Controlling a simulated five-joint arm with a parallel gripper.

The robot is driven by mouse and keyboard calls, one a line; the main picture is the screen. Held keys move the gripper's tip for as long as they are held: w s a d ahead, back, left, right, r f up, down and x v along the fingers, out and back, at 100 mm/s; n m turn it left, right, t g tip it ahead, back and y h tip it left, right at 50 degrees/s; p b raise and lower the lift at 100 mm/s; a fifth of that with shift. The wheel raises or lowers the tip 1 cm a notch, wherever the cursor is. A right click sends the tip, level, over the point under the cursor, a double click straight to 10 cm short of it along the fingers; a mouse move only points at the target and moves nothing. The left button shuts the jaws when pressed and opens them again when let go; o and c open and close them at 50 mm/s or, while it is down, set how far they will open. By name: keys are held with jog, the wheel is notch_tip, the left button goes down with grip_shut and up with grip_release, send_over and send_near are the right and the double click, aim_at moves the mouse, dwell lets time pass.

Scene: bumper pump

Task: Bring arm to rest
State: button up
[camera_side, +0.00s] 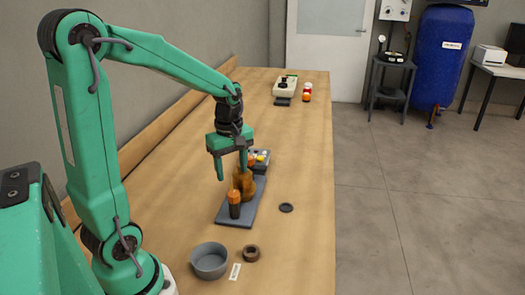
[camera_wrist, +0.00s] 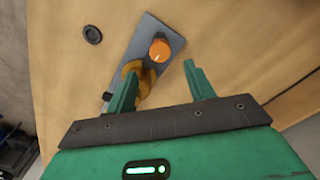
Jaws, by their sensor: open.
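My gripper (camera_side: 232,164) is at the end of my green arm, pointing down over the wooden bench, with its two fingers apart and nothing between them in the side view. In the wrist view my gripper (camera_wrist: 158,85) is also open, its left finger overlapping a brown-orange body (camera_wrist: 136,70). That brown-orange body also shows in the side view (camera_side: 245,184), close beside the fingers; I cannot tell if they touch. It stands on a grey plate (camera_side: 226,215), along with an orange-topped dark knob (camera_side: 235,198), which shows as an orange cap in the wrist view (camera_wrist: 160,50).
A grey bowl (camera_side: 209,262), a brown ring (camera_side: 251,253), a white label (camera_side: 235,271) and a dark disc (camera_side: 286,208) lie on the bench (camera_side: 290,150). A beige device (camera_side: 286,87) stands far back. The bench's right side is mostly clear.

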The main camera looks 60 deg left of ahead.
jog(key=s+d+r+m+t, duration=0.2)
jog(key=s+d+r+m, duration=0.2)
jog(key=m, duration=0.5)
jog(key=s+d+r+m+t, duration=0.3)
jog(key=s+d+r+m, duration=0.1)
jog(key=d+m, duration=0.3)
jog(key=shift+s+d+r+m+t, duration=0.35)
jog(key=shift+s+m, duration=0.2)
jog(key=shift+m, duration=0.55)
